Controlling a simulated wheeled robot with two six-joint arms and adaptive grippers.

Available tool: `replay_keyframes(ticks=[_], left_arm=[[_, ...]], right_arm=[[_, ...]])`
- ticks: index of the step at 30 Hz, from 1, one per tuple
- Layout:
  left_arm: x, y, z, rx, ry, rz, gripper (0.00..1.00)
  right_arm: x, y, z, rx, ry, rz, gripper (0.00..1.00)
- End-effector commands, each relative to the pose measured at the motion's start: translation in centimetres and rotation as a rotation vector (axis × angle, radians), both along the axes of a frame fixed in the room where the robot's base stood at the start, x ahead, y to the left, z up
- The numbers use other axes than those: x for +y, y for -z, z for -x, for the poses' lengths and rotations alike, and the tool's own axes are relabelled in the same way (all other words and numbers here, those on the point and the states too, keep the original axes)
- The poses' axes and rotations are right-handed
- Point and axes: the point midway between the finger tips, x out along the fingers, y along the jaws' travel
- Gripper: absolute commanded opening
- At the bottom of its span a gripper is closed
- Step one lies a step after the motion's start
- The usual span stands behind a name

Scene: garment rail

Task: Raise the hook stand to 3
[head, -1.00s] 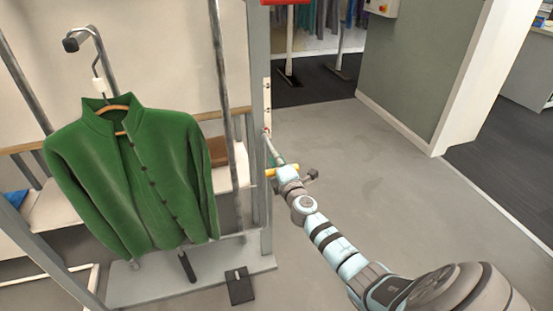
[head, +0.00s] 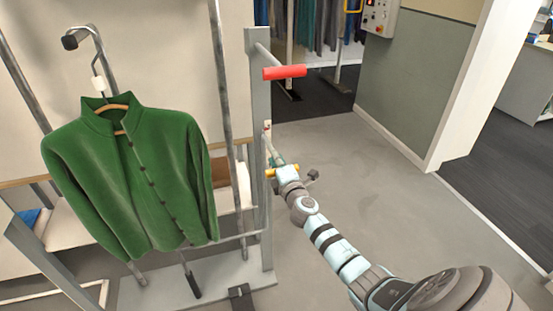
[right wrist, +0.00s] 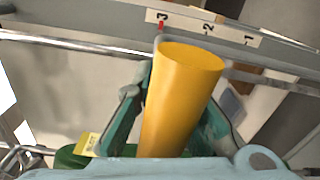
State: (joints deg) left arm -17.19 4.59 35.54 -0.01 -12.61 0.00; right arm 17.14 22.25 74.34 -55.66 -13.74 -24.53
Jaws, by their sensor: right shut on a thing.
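The hook stand (head: 82,40) is a grey bent hook rail with a green jacket (head: 140,185) on a wooden hanger. The upright post (head: 260,170) stands to its right. In the right wrist view a white scale strip (right wrist: 200,27) reads 3, 2, 1, and a small red pointer (right wrist: 161,24) is at the 3. My right gripper (head: 278,171) is shut on the yellow handle (right wrist: 182,95) beside the post. The handle also shows in the head view (head: 269,173). The fingers partly hide it. My left gripper is not in view.
A red handle (head: 284,72) sticks out from the top of the post. A black pedal (head: 240,297) lies at the stand's foot. A control box (head: 380,17) is on the back wall. The grey floor (head: 370,220) to the right is clear.

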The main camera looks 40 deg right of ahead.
Motion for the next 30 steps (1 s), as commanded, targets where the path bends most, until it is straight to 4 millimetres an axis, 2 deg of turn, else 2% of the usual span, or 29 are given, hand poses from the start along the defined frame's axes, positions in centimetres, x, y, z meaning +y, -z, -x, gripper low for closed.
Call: replay_keyframes(ticks=[1,3,4,7,20,23,30], left_arm=[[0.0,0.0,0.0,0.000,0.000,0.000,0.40],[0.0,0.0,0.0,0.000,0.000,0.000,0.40],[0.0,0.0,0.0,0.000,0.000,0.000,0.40],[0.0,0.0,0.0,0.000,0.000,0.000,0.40],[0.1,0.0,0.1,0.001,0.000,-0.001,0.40],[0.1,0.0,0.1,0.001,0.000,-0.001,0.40],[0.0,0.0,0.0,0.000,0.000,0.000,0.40]], right_arm=[[-0.1,-0.9,-0.2,-0.014,-0.001,0.008,0.00],[-0.1,-0.9,-0.2,-0.014,-0.001,0.008,0.00],[-0.1,-0.9,-0.2,-0.015,-0.001,0.008,0.17],[-0.1,-0.9,-0.2,-0.014,0.000,0.009,0.33],[0.1,-0.3,0.4,-0.007,0.000,0.004,0.33],[0.7,-0.3,2.2,-0.008,-0.001,0.006,0.33],[2.9,-0.3,8.4,-0.005,-0.002,0.005,0.33]])
